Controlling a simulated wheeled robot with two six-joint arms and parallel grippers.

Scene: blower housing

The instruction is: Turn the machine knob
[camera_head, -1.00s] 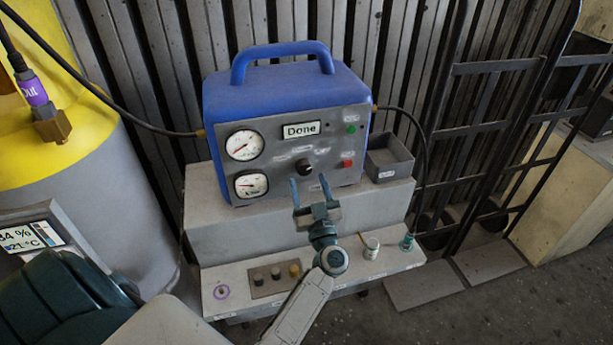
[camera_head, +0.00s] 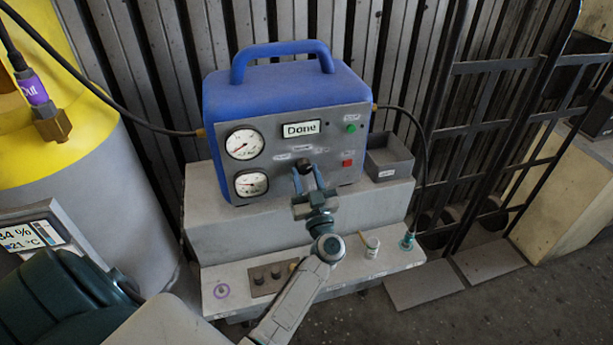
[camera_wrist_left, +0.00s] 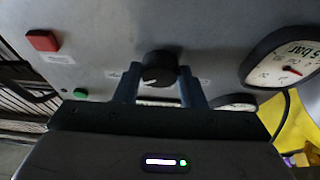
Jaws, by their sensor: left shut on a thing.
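The blue machine (camera_head: 290,85) stands on a grey stepped bench and has a grey front panel. Its black knob (camera_head: 304,165) sits low in the middle of the panel and also shows in the left wrist view (camera_wrist_left: 159,68). My left gripper (camera_head: 308,178) reaches up to the panel with its two blue fingers on either side of the knob and is shut on it. The fingers partly cover the labels around the knob. The machine's display (camera_head: 301,129) reads "Done". My right gripper is not in view.
Two round gauges (camera_head: 244,144) are left of the knob. A red button (camera_head: 347,163) and a green button (camera_head: 351,129) are to its right. A grey open bin (camera_head: 389,160) stands right of the machine. Small parts lie on the lower bench step (camera_head: 330,275).

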